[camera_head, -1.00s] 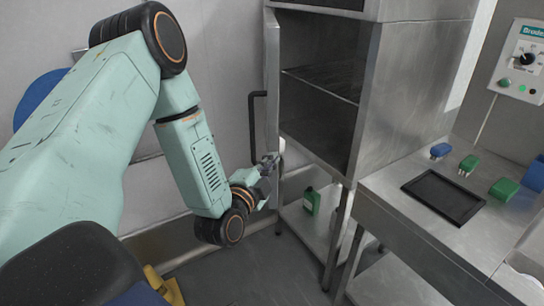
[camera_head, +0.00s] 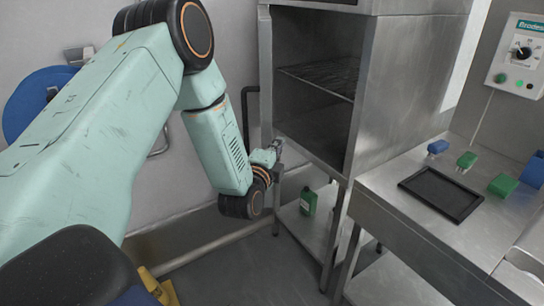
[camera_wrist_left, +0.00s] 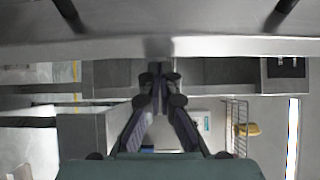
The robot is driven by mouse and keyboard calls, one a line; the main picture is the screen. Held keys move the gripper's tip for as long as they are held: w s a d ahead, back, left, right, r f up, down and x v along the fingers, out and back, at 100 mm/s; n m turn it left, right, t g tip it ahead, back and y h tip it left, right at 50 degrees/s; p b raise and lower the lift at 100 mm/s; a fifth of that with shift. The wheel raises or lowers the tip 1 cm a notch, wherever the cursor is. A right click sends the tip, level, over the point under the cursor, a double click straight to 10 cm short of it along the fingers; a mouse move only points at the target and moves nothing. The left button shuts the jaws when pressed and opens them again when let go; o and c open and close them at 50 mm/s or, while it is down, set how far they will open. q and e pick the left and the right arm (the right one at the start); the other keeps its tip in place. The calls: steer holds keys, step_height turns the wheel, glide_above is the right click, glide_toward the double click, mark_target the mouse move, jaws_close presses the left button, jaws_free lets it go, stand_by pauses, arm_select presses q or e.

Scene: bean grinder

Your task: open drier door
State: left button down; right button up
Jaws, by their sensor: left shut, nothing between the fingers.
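The drier (camera_head: 405,95) is a tall brushed-metal cabinet right of my left arm in the head view. Its front is open, showing a dark interior (camera_head: 310,115) with a wire shelf (camera_head: 320,76). My left gripper (camera_head: 276,147) is shut and empty at the cabinet's lower front left corner. Its closed fingers also show in the left wrist view (camera_wrist_left: 160,80). My right gripper is not in view.
A metal table (camera_head: 400,212) at the right holds a black tray (camera_head: 442,194) and blue and green blocks. A green bottle (camera_head: 308,201) stands on the shelf under the drier. A control box (camera_head: 519,58) hangs at upper right. A blue disc (camera_head: 40,98) is at the left.

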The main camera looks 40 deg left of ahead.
mark_target(264, 142)
arm_select(q)
steer(key=s+a, duration=0.1)
steer(key=a, duration=0.2)
steer(key=shift+s+f+p, duration=0.15)
steer(key=shift+s+p, duration=0.15)
steer(key=shift+s, duration=0.05)
steer(key=shift+s+a, duration=0.1)
steer(key=shift+s, duration=0.25)
steer(key=shift+a, duration=0.1)
